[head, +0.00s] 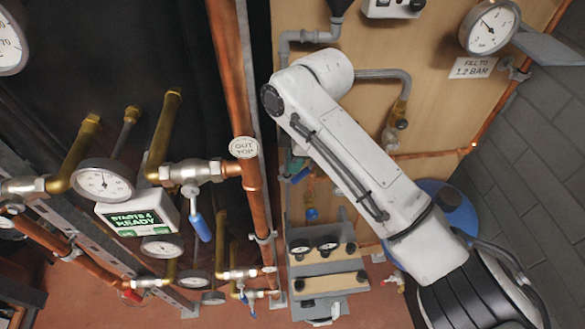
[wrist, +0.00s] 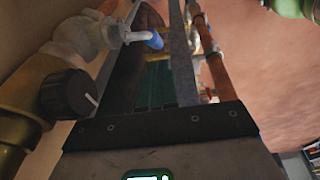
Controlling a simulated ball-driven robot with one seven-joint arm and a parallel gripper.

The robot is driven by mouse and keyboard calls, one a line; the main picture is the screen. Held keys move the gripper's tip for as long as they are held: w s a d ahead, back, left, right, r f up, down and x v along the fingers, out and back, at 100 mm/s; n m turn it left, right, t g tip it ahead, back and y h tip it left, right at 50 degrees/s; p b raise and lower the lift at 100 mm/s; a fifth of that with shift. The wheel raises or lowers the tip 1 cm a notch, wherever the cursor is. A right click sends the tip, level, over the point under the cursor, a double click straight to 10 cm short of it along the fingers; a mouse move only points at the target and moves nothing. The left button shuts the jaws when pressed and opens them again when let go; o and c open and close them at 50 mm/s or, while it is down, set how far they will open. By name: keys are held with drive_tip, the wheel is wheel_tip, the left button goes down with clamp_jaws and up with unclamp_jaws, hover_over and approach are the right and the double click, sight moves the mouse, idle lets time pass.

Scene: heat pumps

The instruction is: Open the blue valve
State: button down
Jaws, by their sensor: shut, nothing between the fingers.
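Several blue handles are in view, and I cannot tell for certain which belongs to the blue valve. In the head view a large blue lever (head: 200,226) hangs down from a metal valve (head: 193,173) left of the copper pipe. A smaller blue handle (head: 300,175) shows beside my arm, above a blue knob (head: 312,213). In the wrist view a bent metal lever with a blue tip (wrist: 155,40) sticks out from a valve body at upper left. My gripper (wrist: 160,125) seems to show as a dark housing at the bottom, shut and empty, apart from that lever. In the head view my arm hides it.
A brass fitting with a black knob (wrist: 68,94) is close at left in the wrist view. A copper pipe (head: 233,100) runs down the middle of the head view. A panel with gauges (head: 328,284) stands low. Red floor (head: 355,300) is partly clear.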

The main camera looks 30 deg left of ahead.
wheel_tip(320, 180, up, 8)
drive_tip(key=d+b, duration=0.1)
drive_tip(key=shift+d+f, duration=0.15)
drive_tip(key=shift+d, duration=0.05)
drive_tip(key=shift+w, duration=0.1)
